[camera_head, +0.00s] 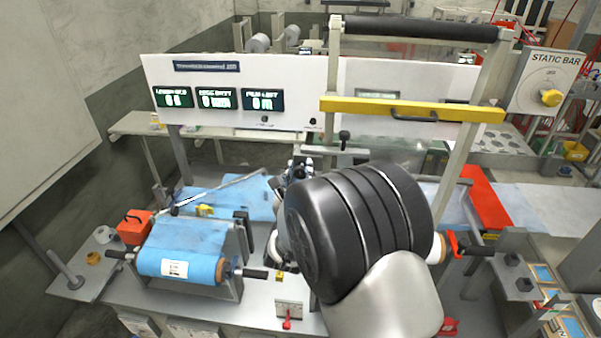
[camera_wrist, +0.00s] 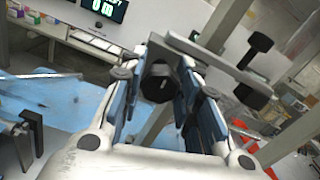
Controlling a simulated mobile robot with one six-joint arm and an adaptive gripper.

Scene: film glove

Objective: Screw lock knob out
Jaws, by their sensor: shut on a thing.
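In the wrist view, a black round lock knob (camera_wrist: 158,84) sits between the two blue-lined fingers of my gripper (camera_wrist: 161,76). My gripper is shut on the knob, under one end of a grey metal bar (camera_wrist: 205,50). In the head view my gripper (camera_head: 296,170) shows only in part at the middle, and my arm hides much around it. The grey bar (camera_head: 330,151) shows just to its upper right. The knob in the fingers cannot be made out in the head view. The knob's thread is hidden.
A second black knob (camera_wrist: 258,44) stands on the bar's other end; it also shows in the head view (camera_head: 344,136). A blue film roll (camera_head: 190,262) lies at the left. A yellow bar (camera_head: 412,110) crosses the frame above. A red-orange plate (camera_head: 486,199) is at the right.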

